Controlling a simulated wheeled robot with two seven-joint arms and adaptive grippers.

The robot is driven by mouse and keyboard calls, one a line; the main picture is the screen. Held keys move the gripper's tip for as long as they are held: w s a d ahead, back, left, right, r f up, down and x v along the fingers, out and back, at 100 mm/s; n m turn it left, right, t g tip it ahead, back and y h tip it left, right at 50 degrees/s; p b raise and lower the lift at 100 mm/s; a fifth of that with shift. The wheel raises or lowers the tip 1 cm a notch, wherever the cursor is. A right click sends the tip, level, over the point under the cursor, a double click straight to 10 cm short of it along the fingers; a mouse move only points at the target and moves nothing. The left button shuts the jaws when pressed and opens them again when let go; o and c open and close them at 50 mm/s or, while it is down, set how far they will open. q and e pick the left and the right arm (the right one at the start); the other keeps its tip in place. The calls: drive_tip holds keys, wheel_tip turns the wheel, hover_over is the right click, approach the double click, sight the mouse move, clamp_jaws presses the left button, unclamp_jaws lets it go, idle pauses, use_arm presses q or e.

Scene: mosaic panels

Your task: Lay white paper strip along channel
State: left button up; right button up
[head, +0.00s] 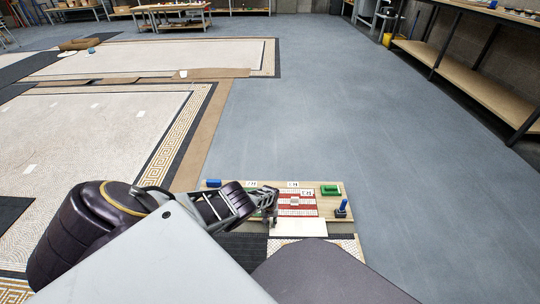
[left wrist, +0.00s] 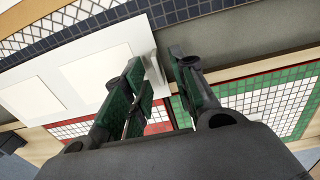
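The white paper piece (left wrist: 85,75) lies flat on the board, with two paler rectangles on it; in the head view a pale sheet (head: 298,227) lies at the board's front edge. A grey channel-like band (left wrist: 240,35) runs beside a dark tiled border in the left wrist view. My left gripper (head: 268,204) is low over the board's left part. In the left wrist view its fingers (left wrist: 160,78) stand apart, with a narrow white upright edge between them near the left finger; contact is unclear. My right gripper is out of view.
The wooden board (head: 335,215) carries a red-bordered mosaic panel (head: 296,211), a green block (head: 330,190) and a blue-topped stand (head: 342,209). A green-bordered mosaic panel (left wrist: 270,105) shows at right in the wrist view. Grey floor (head: 300,110) beyond is clear.

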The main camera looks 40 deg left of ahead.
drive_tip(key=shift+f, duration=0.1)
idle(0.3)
use_arm(q)
drive_tip(key=shift+w+a+r, duration=0.1)
drive_tip(key=shift+a+r, duration=0.05)
drive_tip(key=shift+r, duration=0.1)
drive_tip(key=shift+r, duration=0.25)
drive_tip(key=shift+d+r+p, duration=0.2)
drive_tip(key=shift+r+p, duration=0.5)
drive_tip(key=shift+r, duration=0.05)
drive_tip(key=shift+r+p, duration=1.05)
drive_tip(key=shift+r, duration=0.1)
drive_tip(key=shift+r+p, duration=1.4)
drive_tip(key=shift+r, duration=0.3)
drive_tip(key=shift+r+p, duration=1.8)
drive_tip(key=shift+r, duration=0.6)
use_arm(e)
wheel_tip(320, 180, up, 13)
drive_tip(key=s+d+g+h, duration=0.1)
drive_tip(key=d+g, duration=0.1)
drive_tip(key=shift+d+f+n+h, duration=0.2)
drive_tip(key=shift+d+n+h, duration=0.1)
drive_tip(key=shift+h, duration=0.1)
